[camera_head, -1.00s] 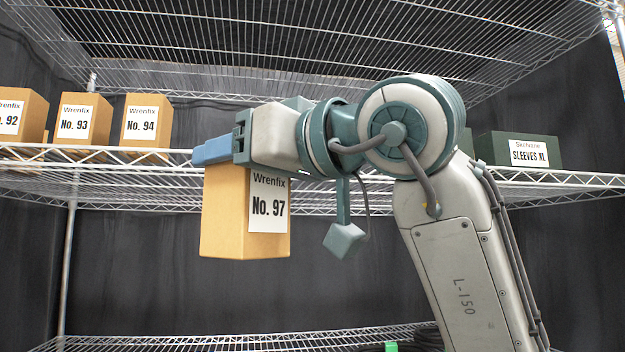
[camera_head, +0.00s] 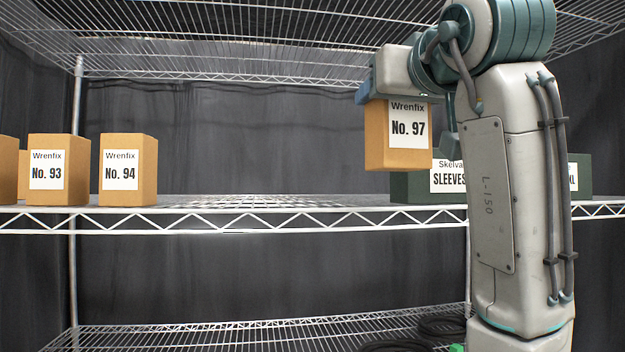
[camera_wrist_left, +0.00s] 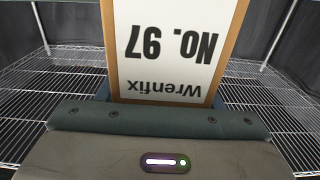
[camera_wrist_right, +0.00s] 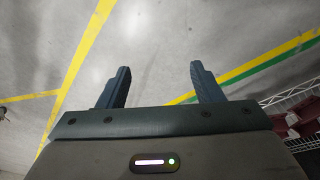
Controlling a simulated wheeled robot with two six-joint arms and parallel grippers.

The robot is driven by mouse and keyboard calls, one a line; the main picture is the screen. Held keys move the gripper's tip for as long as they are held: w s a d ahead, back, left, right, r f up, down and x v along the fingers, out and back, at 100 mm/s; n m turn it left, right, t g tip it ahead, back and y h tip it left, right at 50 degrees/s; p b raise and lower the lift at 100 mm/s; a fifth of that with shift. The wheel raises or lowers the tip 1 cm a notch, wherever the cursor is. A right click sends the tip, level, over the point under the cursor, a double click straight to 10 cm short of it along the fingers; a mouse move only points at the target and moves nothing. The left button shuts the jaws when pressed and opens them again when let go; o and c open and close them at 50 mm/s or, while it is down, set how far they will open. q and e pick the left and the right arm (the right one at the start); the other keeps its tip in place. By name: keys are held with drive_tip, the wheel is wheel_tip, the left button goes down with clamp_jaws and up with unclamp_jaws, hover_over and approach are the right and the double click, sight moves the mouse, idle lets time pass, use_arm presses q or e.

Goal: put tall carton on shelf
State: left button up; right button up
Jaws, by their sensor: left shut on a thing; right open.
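The tall tan carton (camera_head: 376,140), labelled Wrenfix No. 97, is upright in my left gripper (camera_head: 372,92). The gripper is shut on its top part. The carton's base is higher in the picture than the edge of the middle wire shelf (camera_head: 250,222); I cannot tell if it is over the deck or in front of it. In the left wrist view the carton's label (camera_wrist_left: 165,45) fills the middle, upside down, with wire decking on both sides. My right gripper (camera_wrist_right: 159,75) is open and empty in the right wrist view, with grey floor behind.
Cartons No. 93 (camera_head: 58,143) and No. 94 (camera_head: 146,170) stand at the shelf's left. The deck between No. 94 and the green box is clear. An upper wire shelf (camera_head: 250,40) hangs overhead.

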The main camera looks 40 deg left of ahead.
use_arm(q)
drive_tip(key=shift+w+r, duration=0.15)
drive_tip(key=shift+r, duration=0.1)
drive_tip(key=a+p, duration=0.1)
drive_tip(key=p, duration=0.2)
drive_tip(key=shift+w, duration=0.4)
use_arm(e)
drive_tip(key=s+d+f+g+p, duration=0.1)
drive_tip(key=s+f, duration=0.2)
drive_tip(key=f, duration=0.5)
drive_tip(key=s+d+f+p, duration=0.1)
drive_tip(key=s+f+p, duration=0.15)
drive_tip(key=f, duration=0.55)
drive_tip(key=s+d+f+p, duration=0.1)
drive_tip(key=s+f+p, duration=0.6)
drive_tip(key=s, duration=0.7)
use_arm(q)
drive_tip(key=w+a+f+p, duration=0.2)
drive_tip(key=a+p, duration=0.4)
drive_tip(key=p, duration=0.4)
drive_tip(key=w+a+f+p, duration=0.3)
drive_tip(key=w+a+p, duration=0.2)
drive_tip(key=p, duration=0.5)
drive_tip(key=shift+a+f, duration=0.15)
drive_tip(key=shift+a, duration=0.8)
use_arm(e)
wheel_tip(320, 180, up, 21)
drive_tip(key=shift+s+f+g, duration=0.15)
drive_tip(key=shift+s+g, duration=0.15)
drive_tip(key=shift+s, duration=0.15)
